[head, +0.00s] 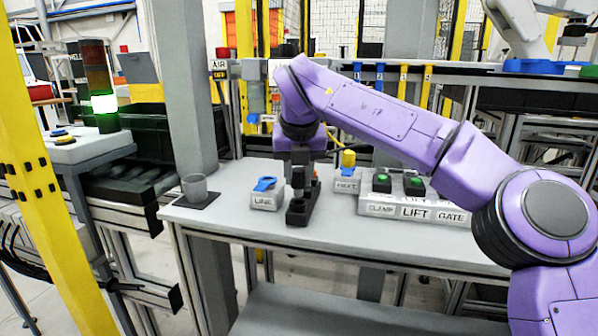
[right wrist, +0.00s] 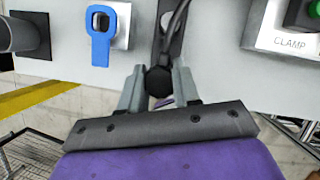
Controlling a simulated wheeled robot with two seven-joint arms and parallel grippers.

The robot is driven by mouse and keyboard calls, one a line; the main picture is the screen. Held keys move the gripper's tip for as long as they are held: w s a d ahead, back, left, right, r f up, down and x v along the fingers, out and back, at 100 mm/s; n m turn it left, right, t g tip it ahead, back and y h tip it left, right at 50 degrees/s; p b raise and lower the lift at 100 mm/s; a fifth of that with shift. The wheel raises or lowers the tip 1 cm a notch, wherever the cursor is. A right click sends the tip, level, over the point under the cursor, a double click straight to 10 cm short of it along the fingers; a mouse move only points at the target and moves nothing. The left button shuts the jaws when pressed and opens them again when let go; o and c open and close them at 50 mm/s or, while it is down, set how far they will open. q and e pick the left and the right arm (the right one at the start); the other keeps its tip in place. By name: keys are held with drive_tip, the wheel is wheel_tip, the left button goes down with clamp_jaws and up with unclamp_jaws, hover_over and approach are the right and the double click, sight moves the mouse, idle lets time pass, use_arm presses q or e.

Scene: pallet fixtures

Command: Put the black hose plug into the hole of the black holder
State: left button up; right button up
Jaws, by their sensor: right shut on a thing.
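My right gripper (head: 301,185) points down over the table and is shut on the black hose plug. In the right wrist view the hose plug (right wrist: 158,80) shows as a dark hexagonal end between the two fingertips (right wrist: 157,88), with a dark hose running up from it. The black holder (head: 298,217) stands on the table directly below the gripper in the head view. The fingers hide most of the plug there, and I cannot tell whether it is above the hole or in it. My left gripper is not in view.
A blue-handled LINE valve block (head: 265,199) stands just left of the holder. A yellow-topped block (head: 347,178) and a CLAMP, LIFT, GATE button box (head: 415,211) stand to the right. A grey cup (head: 195,188) sits on a dark plate at the table's left end.

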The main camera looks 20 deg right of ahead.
drive_tip(key=shift+f+b, duration=1.1)
drive_tip(key=shift+f, duration=0.4)
drive_tip(key=o, duration=1.1)
drive_tip(key=shift+r, duration=0.15)
drive_tip(key=p+v, duration=0.2)
drive_tip(key=v, duration=0.8)
drive_tip(key=shift+s+p, duration=0.2)
drive_tip(key=shift+p, duration=0.15)
